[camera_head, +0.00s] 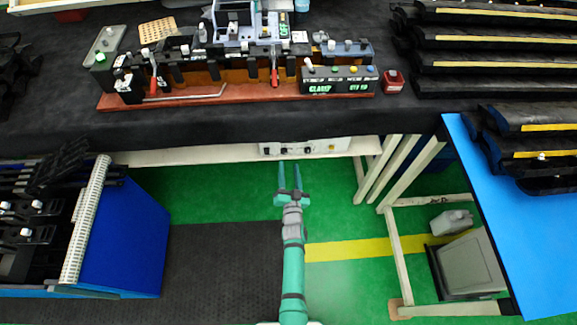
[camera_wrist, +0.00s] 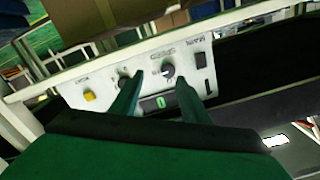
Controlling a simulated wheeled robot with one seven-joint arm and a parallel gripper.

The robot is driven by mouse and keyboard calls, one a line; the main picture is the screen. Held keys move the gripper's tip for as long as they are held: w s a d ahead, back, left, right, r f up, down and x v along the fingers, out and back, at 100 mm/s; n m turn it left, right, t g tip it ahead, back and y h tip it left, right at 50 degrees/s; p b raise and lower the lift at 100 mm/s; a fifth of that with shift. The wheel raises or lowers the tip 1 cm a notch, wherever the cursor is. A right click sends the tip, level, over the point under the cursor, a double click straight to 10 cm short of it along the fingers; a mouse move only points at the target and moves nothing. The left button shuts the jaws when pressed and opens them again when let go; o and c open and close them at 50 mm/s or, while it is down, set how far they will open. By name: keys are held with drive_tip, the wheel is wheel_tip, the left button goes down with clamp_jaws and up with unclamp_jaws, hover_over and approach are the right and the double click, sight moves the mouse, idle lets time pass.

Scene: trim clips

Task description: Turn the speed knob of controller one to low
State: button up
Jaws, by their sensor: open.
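A white controller panel (camera_head: 335,146) hangs under the front edge of the dark table in the head view. It fills the middle of the wrist view (camera_wrist: 225,75), tilted. It bears a dark round knob (camera_wrist: 167,71) with a pale mark, a second dark knob (camera_wrist: 125,82), a yellow button (camera_wrist: 89,95) and a small display showing a green 0 (camera_wrist: 160,102). My gripper (camera_head: 289,164) is open and empty in front of the panel. In the wrist view its fingers (camera_wrist: 160,83) are apart, near the dark round knob; contact cannot be told.
The dark table (camera_head: 220,125) overhangs the panel. On it is a red-brown fixture base (camera_head: 240,97) with clamps and a button box. A blue bin (camera_head: 125,235) stands left; a pale wooden frame (camera_head: 398,255) and blue table (camera_head: 530,270) stand right.

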drive_tip(key=s, duration=0.8)
drive_tip(key=shift+d, duration=0.3)
idle(0.4)
idle(0.4)
drive_tip(key=s, duration=1)
drive_tip(key=shift+s+d, duration=0.25)
drive_tip(key=shift+s, duration=0.15)
approach(284, 153)
drive_tip(key=w, duration=0.8)
drive_tip(key=shift+a+f, duration=0.1)
drive_tip(key=shift+a, duration=0.05)
drive_tip(key=shift+s, duration=0.1)
drive_tip(key=c, duration=1.1)
